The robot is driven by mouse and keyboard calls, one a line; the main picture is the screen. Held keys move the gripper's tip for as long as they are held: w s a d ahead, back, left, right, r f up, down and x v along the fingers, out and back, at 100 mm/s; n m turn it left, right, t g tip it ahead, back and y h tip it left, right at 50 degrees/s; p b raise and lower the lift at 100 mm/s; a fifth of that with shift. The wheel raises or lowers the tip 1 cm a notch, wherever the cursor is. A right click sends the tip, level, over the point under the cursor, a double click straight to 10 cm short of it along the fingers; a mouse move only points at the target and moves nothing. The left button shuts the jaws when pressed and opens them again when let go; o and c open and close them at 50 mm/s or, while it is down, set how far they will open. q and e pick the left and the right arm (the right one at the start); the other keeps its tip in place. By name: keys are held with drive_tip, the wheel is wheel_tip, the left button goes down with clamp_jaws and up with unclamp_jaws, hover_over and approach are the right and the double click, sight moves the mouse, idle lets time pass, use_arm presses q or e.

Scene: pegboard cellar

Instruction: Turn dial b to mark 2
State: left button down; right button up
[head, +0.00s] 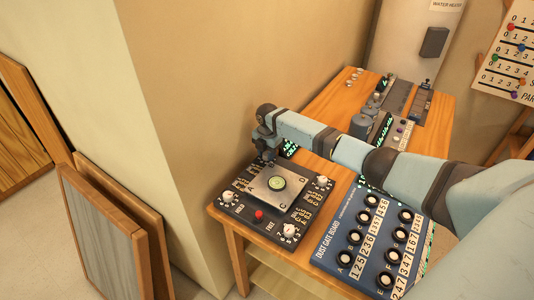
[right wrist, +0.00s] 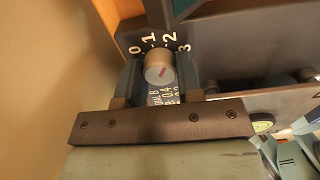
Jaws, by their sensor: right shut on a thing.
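The dial b (right wrist: 159,67) is a pale round knob with a reddish pointer line, on a dark panel marked 0, 1, 2 and 3. Its line slants up and to the right, roughly toward the 2; the exact setting is hard to tell. My right gripper (right wrist: 160,78) is shut on this knob, with one finger on each side. In the head view my right gripper (head: 267,153) is over the far corner of the black dial panel (head: 246,212) and hides that dial. My left gripper is not in view.
Other white dials (head: 238,183) sit at the panel's corners, around a metal plate with a round green level (head: 277,183). A red button (head: 259,215) is near its front. A blue dust gate board (head: 335,247) with several black knobs lies to the right. A wall (head: 190,110) rises close at left.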

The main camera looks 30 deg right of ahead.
drive_tip(key=shift+n, duration=0.3)
drive_tip(key=o, duration=0.9)
drive_tip(key=shift+r, duration=0.15)
wheel_tip(320, 180, up, 14)
drive_tip(key=shift+s+f+b, duration=0.15)
drive_tip(key=shift+b, duration=0.35)
drive_tip(key=shift+f, duration=0.1)
